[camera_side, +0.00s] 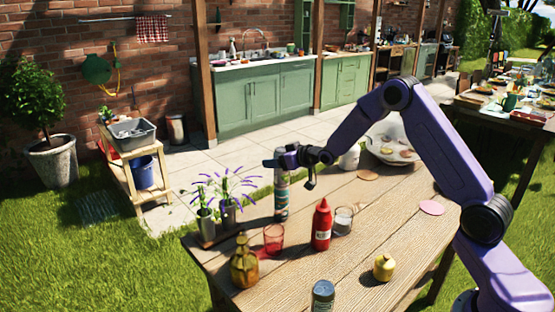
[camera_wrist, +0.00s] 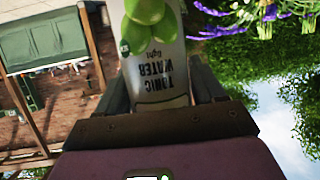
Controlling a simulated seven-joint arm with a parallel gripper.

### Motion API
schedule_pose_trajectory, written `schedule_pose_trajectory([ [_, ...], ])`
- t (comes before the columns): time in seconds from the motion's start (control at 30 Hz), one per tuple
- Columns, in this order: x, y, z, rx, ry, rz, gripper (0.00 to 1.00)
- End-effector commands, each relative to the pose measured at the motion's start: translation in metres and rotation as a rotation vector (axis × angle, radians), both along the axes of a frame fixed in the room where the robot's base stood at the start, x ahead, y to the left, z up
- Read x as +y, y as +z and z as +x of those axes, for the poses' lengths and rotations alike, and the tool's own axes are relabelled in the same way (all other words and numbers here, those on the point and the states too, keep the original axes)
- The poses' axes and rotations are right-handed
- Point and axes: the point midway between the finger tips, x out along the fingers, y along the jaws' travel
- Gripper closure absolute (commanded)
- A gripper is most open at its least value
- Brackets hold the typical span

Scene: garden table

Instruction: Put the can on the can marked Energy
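The held can is a pale tonic water can with green limes (camera_wrist: 150,60). It sits between my gripper's fingers in the wrist view, where its lettering reads upside down. In the side view my gripper (camera_side: 284,158) is at the top of a slim upright column at the table's far left part. The upper part of this column looks like the held can (camera_side: 281,180), and the lower part looks like another can (camera_side: 281,207). I cannot tell whether they touch. The lower label is too small to read. Another can (camera_side: 322,297) stands at the table's front edge.
On the wooden table (camera_side: 365,215) near the column are flower pots (camera_side: 228,214), a red glass (camera_side: 274,240), a red bottle (camera_side: 321,226) and a clear glass (camera_side: 343,221). A brown bottle (camera_side: 244,262) and a yellow item (camera_side: 384,267) stand nearer the front. A large bowl (camera_side: 372,140) is behind.

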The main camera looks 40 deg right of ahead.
Motion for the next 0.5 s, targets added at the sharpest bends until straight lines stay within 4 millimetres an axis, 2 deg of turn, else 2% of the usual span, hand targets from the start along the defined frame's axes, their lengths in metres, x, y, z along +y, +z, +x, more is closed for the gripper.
schedule_pose_trajectory([
  [0.4,0.0002,0.0043,0.0,-0.002,0.0,0.0,0.14],
  [0.5,-0.001,0.0064,-0.0067,0.001,0.0,0.0,0.14],
])
